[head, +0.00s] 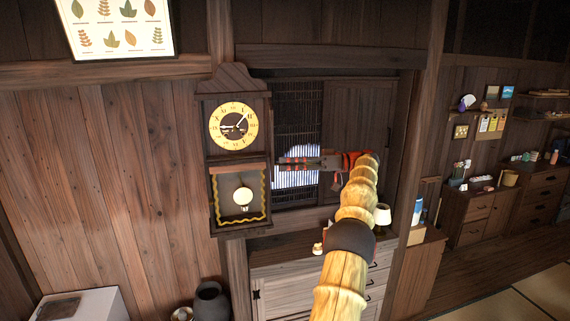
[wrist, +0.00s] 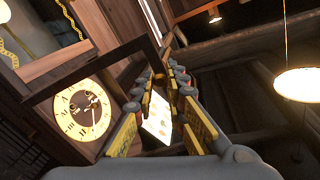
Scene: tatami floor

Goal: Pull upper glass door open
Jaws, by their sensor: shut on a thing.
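A dark wooden wall clock hangs on the post, with a round yellow dial (head: 233,126) behind its upper glass door (head: 268,110). The dial also shows at the left in the wrist view (wrist: 84,110). The dark frame of the upper glass door (wrist: 110,62) runs from above the dial to my fingertips. My gripper (head: 280,162) reaches in from the right and is shut on the door's right edge, near its lower corner. In the wrist view, the fingers (wrist: 165,70) hide the gripped part. I cannot tell how far the door stands from the case.
The lower clock case with a pendulum (head: 243,196) is just below my gripper. A barred window (head: 297,115) is behind the gripper. A drawer chest (head: 300,282) with a small lamp (head: 383,216) stands below. A leaf poster (head: 118,26) hangs upper left.

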